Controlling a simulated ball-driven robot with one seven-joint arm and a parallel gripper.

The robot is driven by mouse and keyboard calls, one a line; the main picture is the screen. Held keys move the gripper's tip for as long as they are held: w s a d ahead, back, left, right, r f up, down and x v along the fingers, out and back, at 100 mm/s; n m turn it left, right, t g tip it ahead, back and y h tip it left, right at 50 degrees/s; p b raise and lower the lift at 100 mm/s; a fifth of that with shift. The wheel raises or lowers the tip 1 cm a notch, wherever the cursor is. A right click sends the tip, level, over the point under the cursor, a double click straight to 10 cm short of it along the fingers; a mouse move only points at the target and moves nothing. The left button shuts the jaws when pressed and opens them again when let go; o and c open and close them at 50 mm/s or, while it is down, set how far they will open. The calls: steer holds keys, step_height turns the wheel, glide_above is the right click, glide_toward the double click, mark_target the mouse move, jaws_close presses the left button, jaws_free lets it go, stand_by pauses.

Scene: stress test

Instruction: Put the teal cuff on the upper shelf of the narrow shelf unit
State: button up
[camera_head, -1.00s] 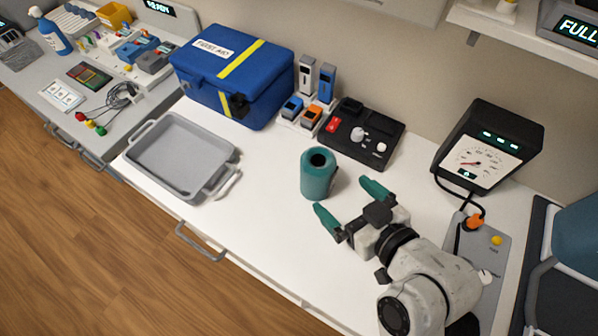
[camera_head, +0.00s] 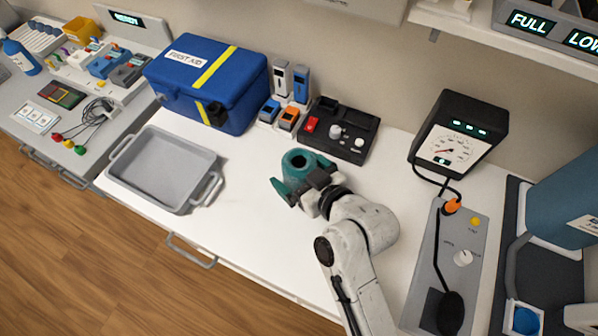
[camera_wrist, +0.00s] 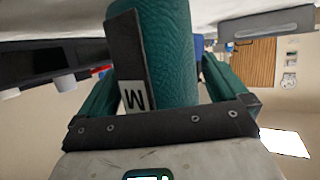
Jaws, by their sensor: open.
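The teal cuff (camera_head: 299,159) is an upright rolled cylinder with a dark hole in its top, standing on the white counter. In the wrist view the cuff (camera_wrist: 168,55) fills the space between the fingers, with a dark strip and a white patch marked M on its side. My gripper (camera_head: 304,173) is open, with one teal finger on each side of the cuff. Whether either finger touches it I cannot tell. The cuff's lower part is hidden by the gripper in the head view. I cannot make out a narrow shelf unit in any view.
A grey tray (camera_head: 118,176) and a blue first-aid box (camera_head: 200,90) stand to the left. A black panel with knobs (camera_head: 350,152) is close behind the cuff. A gauge box (camera_head: 462,130) stands at right. A wall shelf (camera_head: 480,38) with lit displays is at upper right.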

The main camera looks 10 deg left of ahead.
steer(key=shift+c, duration=0.5)
steer(key=c, duration=0.9)
steer(key=shift+c, duration=0.7)
steer(key=shift+r, duration=0.1)
